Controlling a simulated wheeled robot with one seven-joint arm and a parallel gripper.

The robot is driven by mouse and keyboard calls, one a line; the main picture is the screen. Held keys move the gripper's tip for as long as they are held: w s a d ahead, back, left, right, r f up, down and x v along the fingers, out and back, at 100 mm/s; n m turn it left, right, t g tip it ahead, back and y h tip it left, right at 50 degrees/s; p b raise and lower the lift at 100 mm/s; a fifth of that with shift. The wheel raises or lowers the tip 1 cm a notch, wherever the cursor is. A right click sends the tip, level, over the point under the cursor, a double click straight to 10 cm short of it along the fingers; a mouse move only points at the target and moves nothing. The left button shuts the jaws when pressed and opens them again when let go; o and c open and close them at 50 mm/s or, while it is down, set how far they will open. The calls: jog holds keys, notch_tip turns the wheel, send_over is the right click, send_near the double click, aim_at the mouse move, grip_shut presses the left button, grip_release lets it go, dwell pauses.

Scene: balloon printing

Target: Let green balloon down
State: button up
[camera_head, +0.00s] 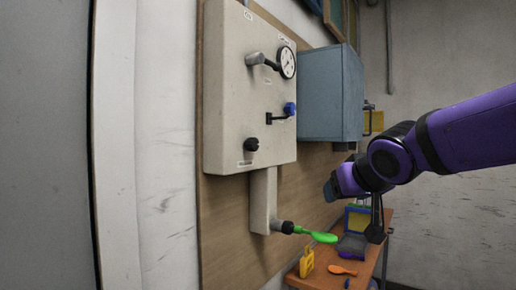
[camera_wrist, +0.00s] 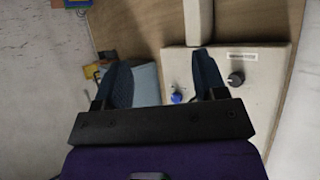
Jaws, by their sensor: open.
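The green balloon (camera_head: 322,237) sticks out sideways from the black nozzle (camera_head: 285,227) at the foot of the pale panel's pipe. It looks thin and limp. The panel (camera_head: 225,100) carries a gauge (camera_head: 287,62), a lever by the gauge (camera_head: 258,60), a blue-tipped valve (camera_head: 289,108) and a black knob (camera_head: 251,145). My gripper (camera_head: 332,189) is in front of the panel, to the right of the knobs and above the balloon. In the wrist view its two fingers (camera_wrist: 163,75) are apart and empty, with the blue valve knob (camera_wrist: 176,97) seen between them, at a distance.
A grey-blue box (camera_head: 330,95) is mounted right of the panel. Below, a wooden table (camera_head: 330,283) holds a yellow padlock-shaped item (camera_head: 306,263), an orange balloon (camera_head: 342,270) and a grey-purple tray (camera_head: 352,247). Open space lies between my gripper and the panel.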

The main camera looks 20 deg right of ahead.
jog(key=w+r+n+t+y, duration=0.1)
jog(key=w+r+t+y, duration=0.2)
jog(key=w+r+t, duration=0.35)
jog(key=n+g+y, duration=0.3)
jog(key=n+y, duration=0.3)
jog(key=y, duration=0.3)
send_near(256, 144)
jog(key=x, duration=1)
jog(key=shift+w+a, duration=0.1)
jog(key=shift+w, duration=0.05)
jog(key=c, duration=0.9)
